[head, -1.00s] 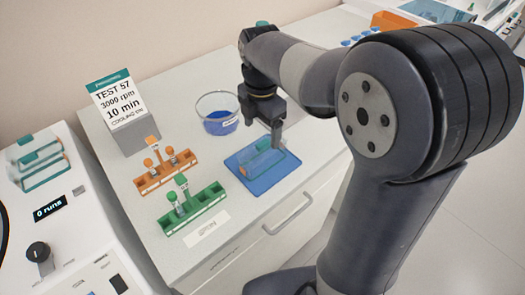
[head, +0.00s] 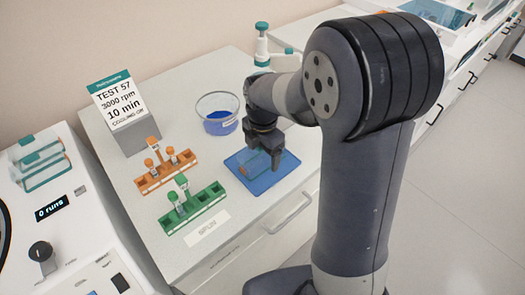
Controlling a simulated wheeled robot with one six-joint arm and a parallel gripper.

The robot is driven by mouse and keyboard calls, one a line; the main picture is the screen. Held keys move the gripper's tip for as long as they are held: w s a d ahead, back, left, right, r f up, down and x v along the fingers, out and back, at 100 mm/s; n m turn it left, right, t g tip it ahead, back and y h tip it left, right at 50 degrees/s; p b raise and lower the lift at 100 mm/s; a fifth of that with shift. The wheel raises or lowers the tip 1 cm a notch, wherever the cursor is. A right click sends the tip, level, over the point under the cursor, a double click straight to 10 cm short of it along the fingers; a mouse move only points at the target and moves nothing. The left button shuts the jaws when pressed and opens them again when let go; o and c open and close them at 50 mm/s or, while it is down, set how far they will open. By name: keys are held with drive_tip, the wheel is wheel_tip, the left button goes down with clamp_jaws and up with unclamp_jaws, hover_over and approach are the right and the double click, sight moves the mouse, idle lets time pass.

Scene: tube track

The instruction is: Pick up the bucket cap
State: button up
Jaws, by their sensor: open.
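The bucket cap (head: 256,166), a clear piece with teal and a little orange on it, lies on a blue mat (head: 279,176) on the bench. My gripper (head: 263,158) points down over the mat, right at the cap, and its dark fingers hide much of it. The gripper is open. I cannot tell whether the fingers touch the cap.
A clear bowl with blue contents (head: 219,122) stands just behind the mat. An orange rack (head: 166,177) and a green rack (head: 200,203) with capped tubes stand to the left. A sign (head: 118,108) stands at the back left. A white machine (head: 60,225) is at far left.

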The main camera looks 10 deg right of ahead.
drive_tip(key=shift+c, duration=0.4)
drive_tip(key=c, duration=1)
drive_tip(key=shift+o, duration=0.2)
wheel_tip(320, 180, up, 10)
drive_tip(key=shift+r, duration=0.1)
drive_tip(key=shift+r+p, duration=2.1)
drive_tip(key=shift+r, duration=0.35)
